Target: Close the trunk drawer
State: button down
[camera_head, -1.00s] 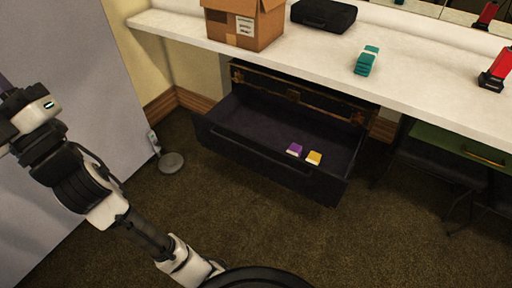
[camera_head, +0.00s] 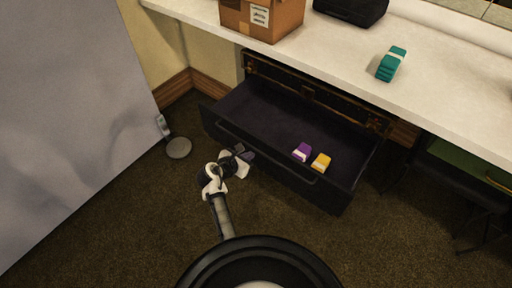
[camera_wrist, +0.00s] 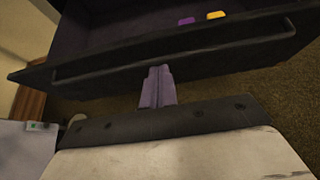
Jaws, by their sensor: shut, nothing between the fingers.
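The black trunk drawer (camera_head: 330,187) is pulled out from under the white counter, with a long bar handle (camera_head: 262,153) across its front. It also shows in the wrist view (camera_wrist: 215,60), with its handle (camera_wrist: 120,70) running across. A purple item (camera_head: 302,152) and a yellow item (camera_head: 321,163) lie on the drawer floor. My gripper (camera_head: 245,154) is shut and empty, in front of the drawer's front panel, left of its middle. In the wrist view my fingers (camera_wrist: 157,75) point at the front panel near the handle; I cannot tell whether they touch it.
The white counter (camera_head: 350,60) overhangs the drawer and bears a cardboard box (camera_head: 262,15), a black case (camera_head: 350,8) and a teal bundle (camera_head: 391,64). A round grey base (camera_head: 178,148) stands on the floor at left by a grey panel (camera_head: 70,110). Carpet in front is clear.

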aim_at(266, 146)
jog(key=x, duration=0.9)
jog(key=shift+w+d, duration=0.1)
jog(key=shift+w, duration=0.05)
jog(key=shift+w, duration=0.1)
